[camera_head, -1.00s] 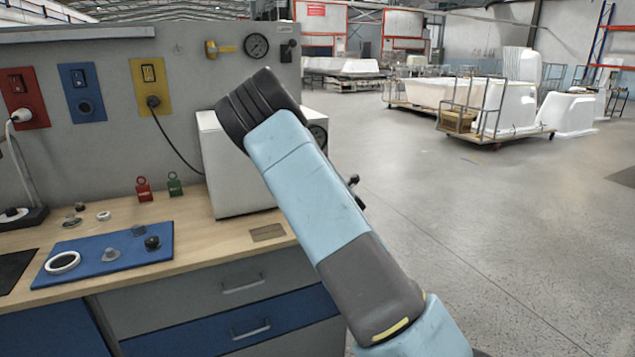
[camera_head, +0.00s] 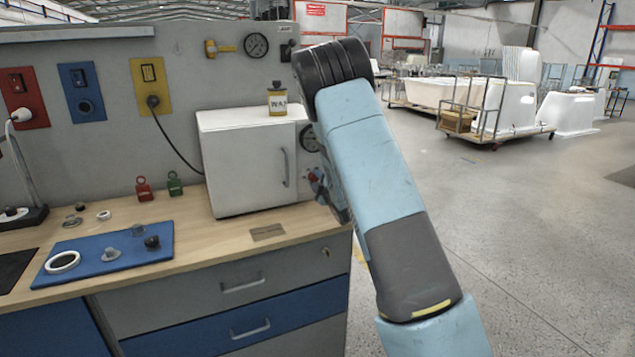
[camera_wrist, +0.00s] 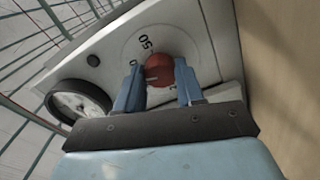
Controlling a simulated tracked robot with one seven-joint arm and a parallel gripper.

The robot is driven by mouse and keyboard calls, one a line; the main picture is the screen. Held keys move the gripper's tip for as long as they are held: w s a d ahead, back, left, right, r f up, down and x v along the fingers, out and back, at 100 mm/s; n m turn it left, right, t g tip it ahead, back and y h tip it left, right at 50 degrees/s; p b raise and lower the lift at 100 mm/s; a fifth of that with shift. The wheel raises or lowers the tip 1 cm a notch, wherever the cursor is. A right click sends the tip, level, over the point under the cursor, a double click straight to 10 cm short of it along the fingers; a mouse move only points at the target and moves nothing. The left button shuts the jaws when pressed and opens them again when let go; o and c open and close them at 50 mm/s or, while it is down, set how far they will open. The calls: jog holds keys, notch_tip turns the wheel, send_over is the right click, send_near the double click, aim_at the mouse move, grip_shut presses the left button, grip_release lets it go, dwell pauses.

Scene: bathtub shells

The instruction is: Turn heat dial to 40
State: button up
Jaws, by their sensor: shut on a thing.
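The heat dial (camera_wrist: 159,69) is a round red knob on the side panel of the white cabinet (camera_head: 245,165). Printed marks sit around it; "50" reads clearly above the knob and part of another number shows at its left. My gripper (camera_wrist: 159,82) has its two blue fingers on either side of the knob, shut on it. The knob's exact setting cannot be read. In the head view a little red shows at the cabinet's right side, and my arm hides most of the gripper there.
A pressure gauge (camera_wrist: 78,103) sits near the dial on the same panel. A tin marked "WAX" (camera_head: 277,99) stands on the cabinet. A blue mat (camera_head: 105,262) with small parts lies on the wooden bench. Open floor lies to the right.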

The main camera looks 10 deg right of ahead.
jog(key=shift+s+d+f+m, duration=0.1)
jog(key=shift+d+f+m, duration=0.05)
jog(key=shift+m, duration=0.45)
jog(key=shift+d+f+m, duration=0.1)
jog(key=shift+f+m, duration=0.05)
jog(key=shift+m, duration=0.45)
jog(key=o, duration=0.8)
jog(key=shift+c, duration=0.2)
jog(key=shift+o, duration=1.4)
jog(key=shift+a+r, duration=0.1)
jog(key=s, duration=0.4)
jog(key=s+d, duration=0.1)
jog(key=s, duration=0.4)
jog(key=s+d, duration=0.1)
jog(key=s, duration=0.3)
jog(key=shift+s+d, duration=0.2)
jog(key=shift+d, duration=0.05)
